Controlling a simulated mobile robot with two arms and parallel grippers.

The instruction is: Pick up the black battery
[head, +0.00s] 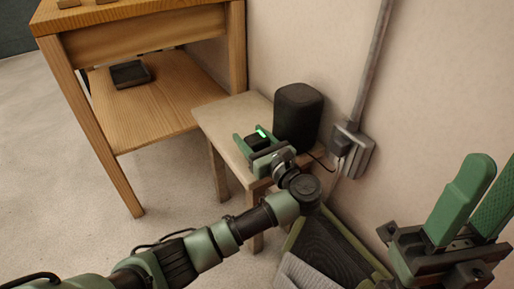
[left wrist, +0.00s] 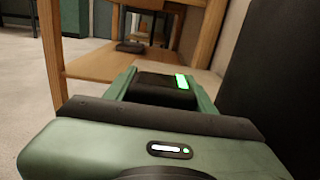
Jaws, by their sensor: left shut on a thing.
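The black battery (head: 256,142) has a glowing green strip on its top. It is between the fingers of my left gripper (head: 254,139), which is shut on it, at the small wooden table. In the left wrist view the battery (left wrist: 160,88) sits between the green fingers, its green light at its right end. I cannot tell whether it touches the tabletop. My right gripper (head: 482,200) is at the right edge of the head view, with its green fingers apart and nothing seen between them.
A black speaker (head: 298,115) stands on the small table (head: 222,113), close right of my left gripper. A cable runs to a wall outlet (head: 347,150). A larger wooden table (head: 150,50) with a lower shelf holding a dark tray (head: 130,74) stands behind. A dark bin (head: 330,250) is below.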

